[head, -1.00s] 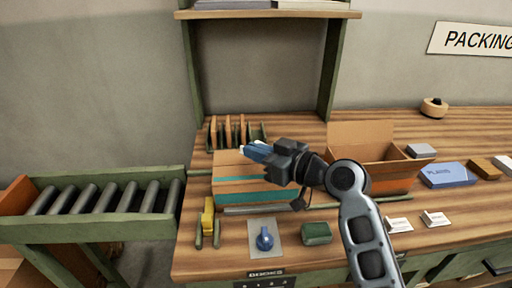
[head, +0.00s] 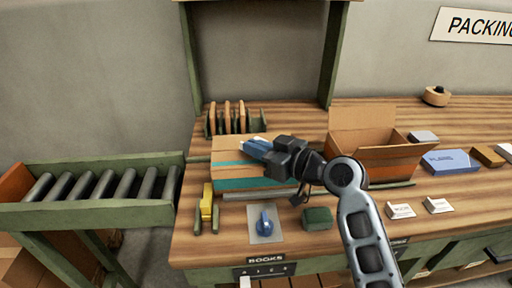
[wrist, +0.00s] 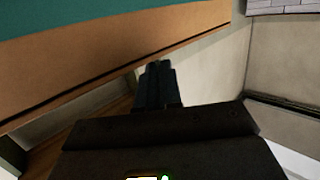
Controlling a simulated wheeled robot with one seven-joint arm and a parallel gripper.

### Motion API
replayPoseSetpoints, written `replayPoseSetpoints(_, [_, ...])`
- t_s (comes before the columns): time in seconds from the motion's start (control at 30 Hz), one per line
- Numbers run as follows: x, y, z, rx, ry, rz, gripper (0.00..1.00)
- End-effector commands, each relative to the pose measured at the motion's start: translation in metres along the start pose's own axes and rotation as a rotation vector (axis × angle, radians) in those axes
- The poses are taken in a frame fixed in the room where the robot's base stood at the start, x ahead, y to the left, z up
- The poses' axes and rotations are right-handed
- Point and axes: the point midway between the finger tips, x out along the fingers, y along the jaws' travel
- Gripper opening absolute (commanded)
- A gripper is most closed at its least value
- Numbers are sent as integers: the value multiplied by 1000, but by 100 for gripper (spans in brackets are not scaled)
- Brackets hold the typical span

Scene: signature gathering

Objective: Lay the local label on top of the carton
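The closed tan carton (head: 226,171) with a teal stripe stands on the bench in the head view. Its striped side fills the upper left of the wrist view (wrist: 100,65).
An open carton (head: 395,160) stands just right of my gripper. A rack of upright brown pieces (head: 235,125) is behind the closed carton. A yellow tool (head: 207,203), a blue-knobbed plate (head: 265,225) and a green block (head: 317,218) lie in front. A roller conveyor (head: 90,190) is at left.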

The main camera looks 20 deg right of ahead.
Motion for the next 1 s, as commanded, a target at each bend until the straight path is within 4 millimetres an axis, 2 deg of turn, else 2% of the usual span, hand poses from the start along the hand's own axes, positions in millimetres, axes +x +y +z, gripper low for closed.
replayPoseSetpoints(0.47, [1, 0, 9, 0, 0, 0, 0])
replayPoseSetpoints(0.5, [1, 0, 8, 0, 0, 0, 7])
replayPoseSetpoints(0.8, [1, 0, 8, 0, 0, 0, 34])
replayPoseSetpoints(1.0, [1, 0, 8, 0, 0, 0, 34])
